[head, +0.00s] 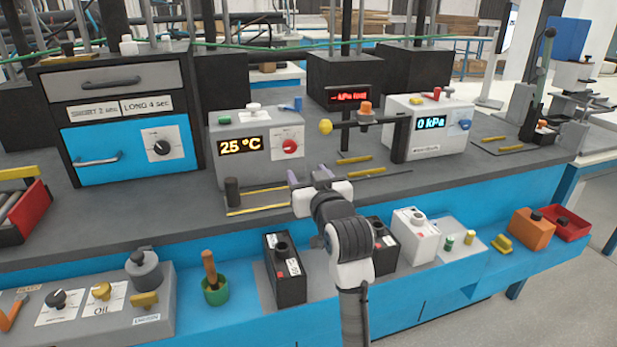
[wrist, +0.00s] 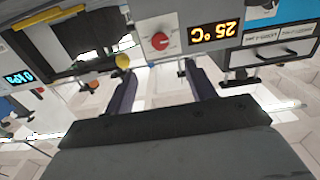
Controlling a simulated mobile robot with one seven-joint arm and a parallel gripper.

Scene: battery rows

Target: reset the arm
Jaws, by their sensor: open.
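My arm rises from the bottom of the head view. My gripper (head: 312,177) is over the grey bench top, in front of the temperature box (head: 255,150) that reads 25 °C. In the wrist view my gripper (wrist: 155,75) has its two dark fingers spread apart with nothing between them. The temperature box (wrist: 180,30) shows upside down beyond the fingertips there. Whether the fingers touch the bench cannot be told.
A 0 kPa box (head: 430,125) with a yellow-knobbed lever (head: 345,125) stands to the right. A blue-drawer cabinet (head: 120,120) is at left. Black batteries (head: 285,270), a white battery (head: 415,235) and a green cup (head: 215,290) line the lower shelf.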

